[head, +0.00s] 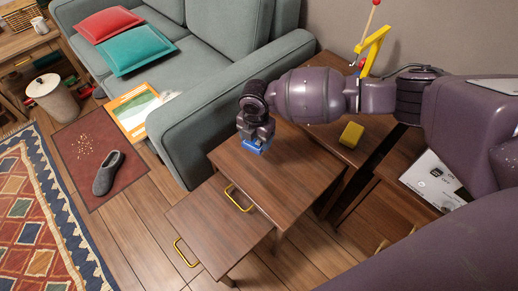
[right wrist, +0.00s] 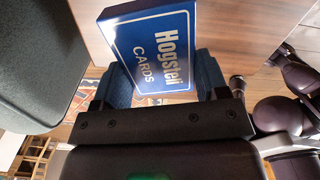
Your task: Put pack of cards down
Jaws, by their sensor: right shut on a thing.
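My right gripper (head: 257,141) is shut on the blue pack of cards (head: 253,148), just over the taller brown wooden side table (head: 285,185). In the right wrist view the pack (right wrist: 148,40) shows its blue face with white "Hogsteli CARDS" lettering. It sits between the two dark fingers of the gripper (right wrist: 163,80). The brown wooden tabletop shows behind the pack there. I cannot tell whether the pack touches the tabletop. My left gripper is not in view.
A lower wooden table (head: 215,225) stands in front, with a brass handle. The grey-green sofa (head: 205,115) is close on the left. A yellow block (head: 351,134) lies on another wooden surface to the right. The taller table's top is bare around the pack.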

